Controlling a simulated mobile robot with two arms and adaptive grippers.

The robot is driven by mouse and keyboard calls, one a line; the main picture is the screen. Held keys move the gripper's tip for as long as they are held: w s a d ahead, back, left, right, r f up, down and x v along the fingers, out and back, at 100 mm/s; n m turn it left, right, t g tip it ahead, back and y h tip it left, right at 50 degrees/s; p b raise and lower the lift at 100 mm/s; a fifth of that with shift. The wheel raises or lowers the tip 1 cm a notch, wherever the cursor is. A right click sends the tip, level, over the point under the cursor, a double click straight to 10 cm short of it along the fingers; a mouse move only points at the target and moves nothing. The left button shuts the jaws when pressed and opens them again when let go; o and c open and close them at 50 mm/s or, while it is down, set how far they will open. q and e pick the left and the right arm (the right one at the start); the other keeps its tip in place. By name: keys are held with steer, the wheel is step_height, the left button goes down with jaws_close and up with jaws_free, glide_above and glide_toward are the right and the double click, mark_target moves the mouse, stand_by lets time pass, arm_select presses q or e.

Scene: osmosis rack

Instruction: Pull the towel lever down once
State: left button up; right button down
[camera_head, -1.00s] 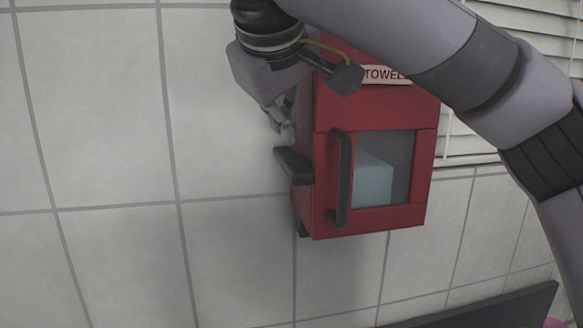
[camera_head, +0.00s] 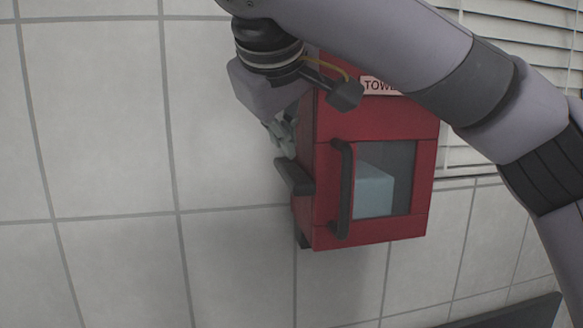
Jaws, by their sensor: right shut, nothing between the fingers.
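The red towel dispenser (camera_head: 385,230) hangs on the tiled wall, with a partly covered "TOWELS" label (camera_head: 376,86) near its top. Its dark lever (camera_head: 293,177) sticks out from the left side. My right gripper (camera_head: 284,142) is shut and empty beside the dispenser's left side, just above the lever. I cannot tell whether the fingertips touch the lever. My right arm hides the dispenser's upper part. My left gripper is not in view.
A dark vertical handle (camera_head: 341,190) is on the dispenser's front door, beside a window with a pale blue towel stack (camera_head: 374,190) behind it. Bare tiled wall (camera_head: 100,130) lies to the left. White blinds (camera_head: 545,50) are at upper right. A dark panel edge (camera_head: 510,312) is at lower right.

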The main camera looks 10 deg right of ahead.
mark_target(286, 167)
stand_by(0.5)
steer(key=shift+f+b, duration=0.35)
steer(key=shift+f, duration=0.1)
steer(key=shift+f+b, duration=1.3)
steer(key=shift+f, duration=0.35)
stand_by(1.2)
steer(key=shift+r, duration=0.15)
steer(key=shift+r+p, duration=1.9)
steer(key=shift+r, duration=0.05)
step_height(286, 167, up, 3)
steer(key=shift+w+f+p, duration=0.1)
steer(key=shift+p, duration=1.05)
steer(key=shift+r, duration=1.1)
